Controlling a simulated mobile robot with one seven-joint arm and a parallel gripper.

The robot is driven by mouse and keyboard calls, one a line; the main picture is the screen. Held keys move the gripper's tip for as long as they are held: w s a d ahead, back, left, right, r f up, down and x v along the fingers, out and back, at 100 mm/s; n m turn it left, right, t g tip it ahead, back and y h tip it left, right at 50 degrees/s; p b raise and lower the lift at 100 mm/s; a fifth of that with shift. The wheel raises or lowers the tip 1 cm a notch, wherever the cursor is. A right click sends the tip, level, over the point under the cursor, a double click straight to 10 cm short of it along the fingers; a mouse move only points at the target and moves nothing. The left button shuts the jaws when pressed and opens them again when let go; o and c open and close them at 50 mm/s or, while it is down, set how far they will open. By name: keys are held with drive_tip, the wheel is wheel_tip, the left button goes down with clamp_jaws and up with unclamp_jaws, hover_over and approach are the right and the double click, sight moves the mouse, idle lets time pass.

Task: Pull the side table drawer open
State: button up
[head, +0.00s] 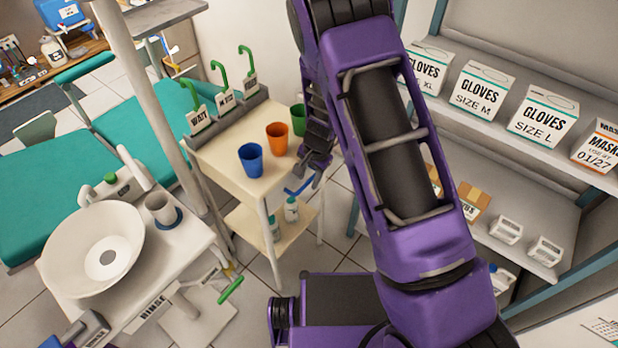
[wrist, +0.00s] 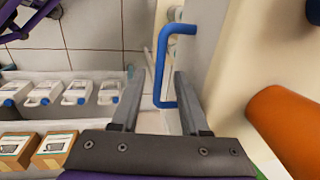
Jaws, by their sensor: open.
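The side table (head: 222,152) is a cream trolley with a lower shelf, left of my arm in the head view. Its drawer has a blue bar handle (head: 299,190), partly hidden behind my gripper (head: 316,172). In the wrist view the blue handle (wrist: 160,65) stands out from the pale drawer front (wrist: 205,50). My gripper (wrist: 158,88) is open there, with one finger on each side of the handle's lower end. I see a gap between the handle and the left finger. Whether the right finger touches anything is unclear. How far the drawer is out cannot be told.
Blue (head: 251,160) and orange (head: 277,138) cups stand on the table top, with a green cup (head: 298,119) close to my arm. Bottles (head: 291,210) stand on the lower shelf. Shelves with glove boxes (head: 478,88) are at right; a rinse basin (head: 92,256) is at left.

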clamp_jaws()
idle(1.4)
